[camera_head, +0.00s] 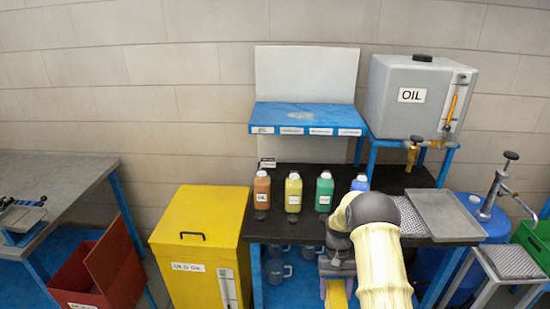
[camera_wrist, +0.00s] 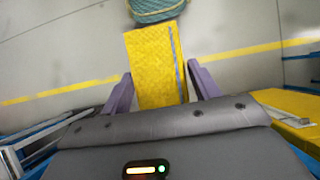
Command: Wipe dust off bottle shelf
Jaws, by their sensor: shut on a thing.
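The blue bottle shelf (camera_head: 345,117) hangs on a pale back panel above the black bench. A pale greyish patch, likely dust (camera_head: 300,110), lies on its top, and no bottles stand on it. Small white labels line its front edge. My gripper (camera_wrist: 160,92) is shut on a yellow cloth (camera_wrist: 155,65) with a blue stripe, which sticks out beyond the purple fingers. In the head view my gripper is low in front of the bench, below and to the right of the shelf, partly hidden by my arm. The yellow cloth shows there too (camera_head: 337,296).
Orange (camera_head: 262,190), yellow (camera_head: 293,192), green (camera_head: 324,191) and blue bottles stand on the black bench (camera_head: 275,228) below the shelf. A grey oil tank (camera_head: 410,95) stands right of the shelf. A yellow bin (camera_head: 200,235) is left. A teal item (camera_wrist: 165,10) lies beyond the cloth.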

